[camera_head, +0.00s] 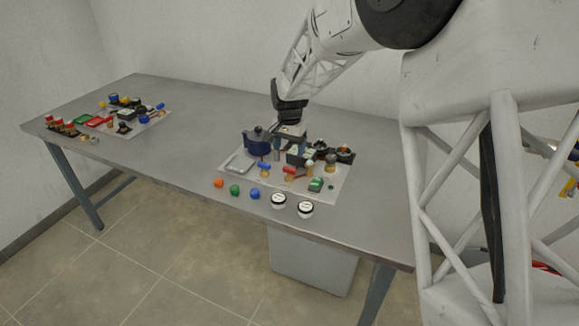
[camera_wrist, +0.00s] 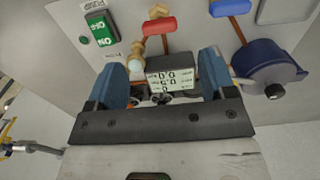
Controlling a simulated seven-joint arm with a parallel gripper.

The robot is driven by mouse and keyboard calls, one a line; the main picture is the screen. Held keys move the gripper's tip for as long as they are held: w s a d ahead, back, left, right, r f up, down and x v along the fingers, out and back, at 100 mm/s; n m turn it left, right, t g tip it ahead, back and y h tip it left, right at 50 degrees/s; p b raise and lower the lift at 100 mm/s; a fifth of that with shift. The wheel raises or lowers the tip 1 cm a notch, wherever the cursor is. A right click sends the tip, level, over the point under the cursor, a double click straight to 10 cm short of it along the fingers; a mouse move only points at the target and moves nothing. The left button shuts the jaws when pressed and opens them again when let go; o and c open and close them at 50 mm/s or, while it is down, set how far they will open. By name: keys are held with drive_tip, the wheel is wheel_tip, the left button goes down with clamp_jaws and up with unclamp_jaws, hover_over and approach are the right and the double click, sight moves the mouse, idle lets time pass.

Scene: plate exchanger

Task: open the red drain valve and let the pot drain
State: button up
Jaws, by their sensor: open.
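The dark blue pot (camera_head: 257,148) stands on the light panel under my arm, at the right in the wrist view (camera_wrist: 268,62). The red valve handle (camera_wrist: 161,24) sits on a brass stem beyond my fingers. In the head view the red handle (camera_head: 289,171) is small, near the panel's front. A blue handle (camera_wrist: 229,7) is beside it. My gripper (camera_wrist: 161,62) is open, its two blue fingers apart above a display box (camera_wrist: 170,78). In the head view my gripper (camera_head: 290,146) is over the panel, behind the red handle. Nothing is held; the drain outlet is not clear.
A green switch (camera_wrist: 101,27) is at upper left in the wrist view. Orange, green and blue knobs and two white round pieces (camera_head: 278,199) line the table's front edge. A second panel (camera_head: 150,119) of similar parts is at left. The middle table is clear.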

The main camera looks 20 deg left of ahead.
sight(289, 168)
drive_tip(key=shift+f, duration=0.1)
drive_tip(key=shift+f, duration=3.8)
drive_tip(key=c, duration=0.9)
